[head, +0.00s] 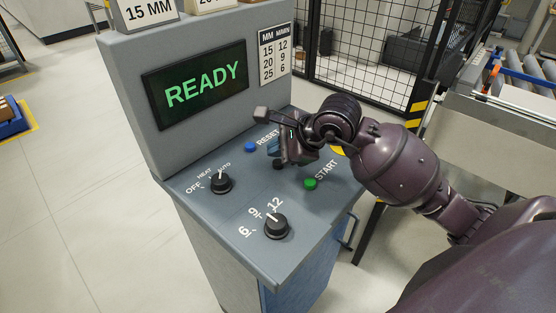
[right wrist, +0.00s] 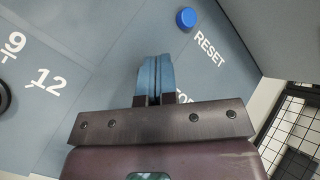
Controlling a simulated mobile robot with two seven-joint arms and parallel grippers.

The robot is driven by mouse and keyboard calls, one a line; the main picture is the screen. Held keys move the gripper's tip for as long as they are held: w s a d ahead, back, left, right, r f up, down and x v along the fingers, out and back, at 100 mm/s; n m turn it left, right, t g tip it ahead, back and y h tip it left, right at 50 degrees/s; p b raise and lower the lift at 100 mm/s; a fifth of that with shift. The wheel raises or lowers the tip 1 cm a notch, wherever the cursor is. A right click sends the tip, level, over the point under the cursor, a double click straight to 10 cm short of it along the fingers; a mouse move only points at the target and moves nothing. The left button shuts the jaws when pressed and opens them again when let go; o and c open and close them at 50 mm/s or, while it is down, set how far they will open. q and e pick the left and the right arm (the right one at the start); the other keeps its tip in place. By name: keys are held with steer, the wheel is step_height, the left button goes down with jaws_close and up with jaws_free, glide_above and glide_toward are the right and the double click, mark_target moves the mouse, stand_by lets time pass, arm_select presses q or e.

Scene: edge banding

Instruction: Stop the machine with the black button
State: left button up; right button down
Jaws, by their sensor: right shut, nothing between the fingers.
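The grey control console (head: 190,215) has a sloped panel with a screen reading READY (head: 205,84). The black button (head: 279,165) shows as a small dark round shape just below my right gripper (head: 273,148), partly covered by it. In the right wrist view the button is hidden behind the gripper (right wrist: 155,75), and only the end of its label shows. The blue fingertips are together with nothing between them, over the panel. I cannot tell whether they touch the button. My left gripper is not in view.
A blue RESET button (head: 250,147) and a green START button (head: 310,183) sit close to the black one. Black knobs (head: 221,183) and (head: 276,226) stand nearer the front. A yellow part (head: 338,150) shows behind my right arm. A mesh fence (head: 365,50) stands behind.

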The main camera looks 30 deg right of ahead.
mark_target(278, 164)
steer(key=shift+r+p, duration=0.5)
steer(key=shift+r, duration=0.4)
steer(key=shift+r+p, duration=0.85)
steer(key=shift+r, duration=0.8)
